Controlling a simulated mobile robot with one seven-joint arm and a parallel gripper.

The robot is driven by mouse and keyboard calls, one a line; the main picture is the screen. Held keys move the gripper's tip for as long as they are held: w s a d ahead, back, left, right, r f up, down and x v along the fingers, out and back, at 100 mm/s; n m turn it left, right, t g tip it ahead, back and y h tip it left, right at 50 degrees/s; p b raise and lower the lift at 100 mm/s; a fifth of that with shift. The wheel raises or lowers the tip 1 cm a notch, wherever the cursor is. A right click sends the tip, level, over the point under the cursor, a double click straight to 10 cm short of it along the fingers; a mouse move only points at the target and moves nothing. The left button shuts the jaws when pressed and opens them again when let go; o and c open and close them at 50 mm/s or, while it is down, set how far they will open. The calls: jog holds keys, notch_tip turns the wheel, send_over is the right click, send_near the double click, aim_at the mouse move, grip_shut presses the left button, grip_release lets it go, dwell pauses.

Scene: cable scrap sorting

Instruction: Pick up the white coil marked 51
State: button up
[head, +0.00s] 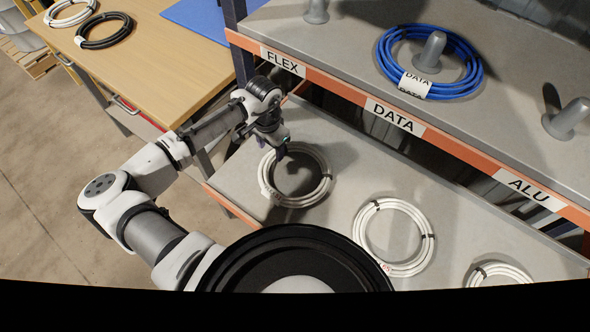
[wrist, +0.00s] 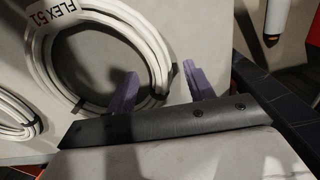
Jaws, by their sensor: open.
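The white coil marked FLEX 51 (wrist: 142,31) lies flat on the grey lower shelf, with its printed label (wrist: 50,18) at upper left in the wrist view and black ties around it. In the head view the same coil (head: 325,183) is the leftmost on that shelf. My gripper (wrist: 160,88) is open, with purple fingers. In the wrist view the coil's near band passes between the two fingers; whether they touch it cannot be told. In the head view my gripper (head: 281,152) is over the coil's far rim.
Two more white coils (head: 427,224) (head: 497,265) lie to the right on the lower shelf (head: 345,150). The upper shelf, with an orange labelled edge (head: 330,83), overhangs behind and holds a blue coil (head: 468,60) around a grey peg. A wooden table (head: 160,50) at left carries white and black coils.

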jog(key=shift+f, duration=1.35)
grip_shut()
